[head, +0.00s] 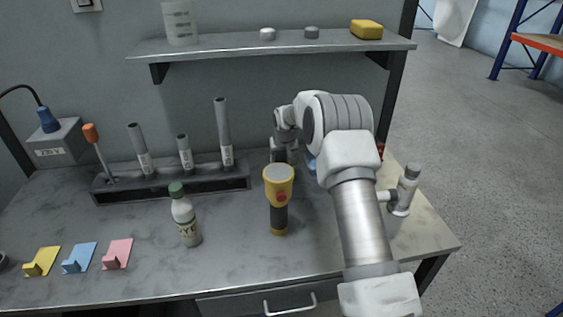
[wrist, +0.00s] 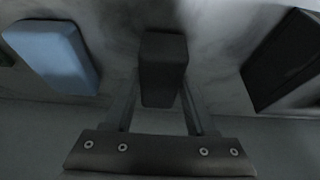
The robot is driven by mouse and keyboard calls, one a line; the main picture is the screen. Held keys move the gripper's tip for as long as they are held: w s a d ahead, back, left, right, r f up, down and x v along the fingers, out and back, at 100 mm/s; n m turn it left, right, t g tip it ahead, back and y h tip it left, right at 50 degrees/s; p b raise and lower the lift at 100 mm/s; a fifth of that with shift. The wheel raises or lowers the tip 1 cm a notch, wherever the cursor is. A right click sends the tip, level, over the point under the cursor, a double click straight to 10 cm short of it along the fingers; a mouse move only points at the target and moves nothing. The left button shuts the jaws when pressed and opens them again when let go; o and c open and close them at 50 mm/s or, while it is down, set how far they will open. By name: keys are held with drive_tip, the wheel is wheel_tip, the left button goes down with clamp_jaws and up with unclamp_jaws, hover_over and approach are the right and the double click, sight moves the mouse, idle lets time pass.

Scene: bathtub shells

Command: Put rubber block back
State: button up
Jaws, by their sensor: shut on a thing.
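A dark grey block, which looks like the rubber block, sits between the two fingers of my gripper (wrist: 160,92) in the wrist view (wrist: 163,72). The fingers are shut on its sides. In the head view my gripper (head: 284,154) is at the back of the workbench, just right of the dark rack, and my arm partly hides it. I cannot tell whether the block touches the bench.
A blue block (wrist: 50,55) lies left of the held block in the wrist view, and a dark object (wrist: 285,60) lies right. The tube rack (head: 170,184), bottle (head: 186,220) and yellow flashlight (head: 279,200) stand on the bench. A shelf (head: 230,45) hangs above.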

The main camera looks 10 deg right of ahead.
drive_tip(key=shift+f, duration=0.2)
drive_tip(key=o, duration=1.3)
drive_tip(key=shift+r, duration=0.1)
